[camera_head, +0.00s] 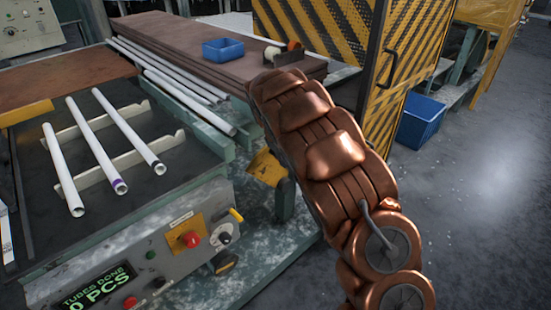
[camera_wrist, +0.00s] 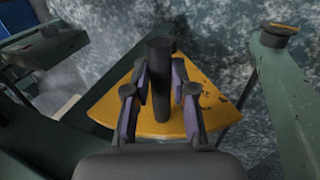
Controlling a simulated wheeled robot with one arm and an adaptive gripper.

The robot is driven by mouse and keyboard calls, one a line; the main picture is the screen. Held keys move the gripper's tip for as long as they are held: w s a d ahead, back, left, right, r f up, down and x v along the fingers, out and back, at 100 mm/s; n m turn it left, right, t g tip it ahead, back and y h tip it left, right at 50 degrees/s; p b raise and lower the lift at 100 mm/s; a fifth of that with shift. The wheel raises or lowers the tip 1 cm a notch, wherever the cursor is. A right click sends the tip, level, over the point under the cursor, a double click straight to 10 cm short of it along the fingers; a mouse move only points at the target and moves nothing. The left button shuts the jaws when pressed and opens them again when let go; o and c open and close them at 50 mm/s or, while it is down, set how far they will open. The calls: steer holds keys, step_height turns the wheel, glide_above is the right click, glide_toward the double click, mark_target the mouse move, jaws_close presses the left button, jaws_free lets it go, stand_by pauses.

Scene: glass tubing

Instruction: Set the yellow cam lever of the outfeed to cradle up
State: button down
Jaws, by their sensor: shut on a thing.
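The yellow cam lever (camera_wrist: 110,105) shows in the wrist view as a fan-shaped yellow plate with worn edges. A dark upright post handle (camera_wrist: 160,50) stands on it. My gripper (camera_wrist: 160,78) has one finger on each side of this handle and is shut on it. In the head view, part of the yellow lever (camera_head: 265,167) shows at the side of the green bench, just left of my copper-coloured arm. My arm hides the gripper and the handle there.
A control panel (camera_head: 165,262) with knobs and a display is left of the lever. White tubes (camera_head: 90,155) lie on the rack above it. A green post (camera_wrist: 280,90) stands close on the right in the wrist view. A blue bin (camera_head: 418,120) stands on the floor.

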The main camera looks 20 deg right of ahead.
steer(key=shift+s+a, duration=0.1)
steer(key=shift+a, duration=0.05)
steer(key=c, duration=1)
jaws_free()
steer(key=shift+o, duration=0.2)
steer(key=shift+r, duration=0.1)
steer(key=v, duration=1.1)
steer(key=shift+r, duration=0.35)
steer(key=shift+a, duration=0.1)
